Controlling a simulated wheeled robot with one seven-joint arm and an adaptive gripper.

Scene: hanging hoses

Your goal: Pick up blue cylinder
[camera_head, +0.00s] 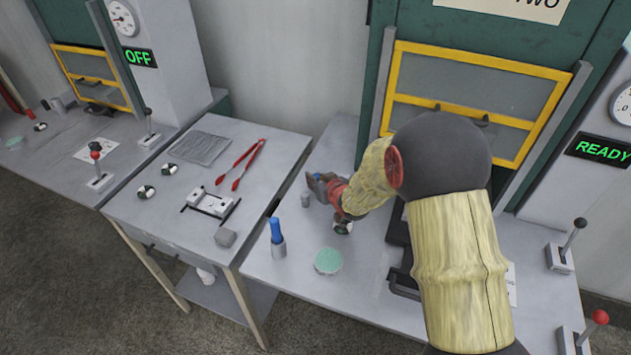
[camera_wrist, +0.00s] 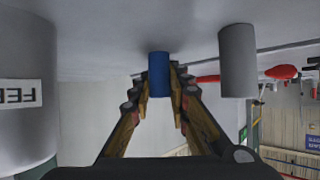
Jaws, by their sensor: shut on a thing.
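A small blue cylinder (camera_wrist: 159,75) is between the fingertips of my gripper (camera_wrist: 160,84) in the wrist view, and the fingers are shut on it. I cannot tell whether the cylinder touches the bench.
A labelled grey container (camera_wrist: 25,130) is at the wrist view's left. A green-topped round dish (camera_head: 328,261) is nearer the front. Red tongs (camera_head: 240,165) lie on the left table.

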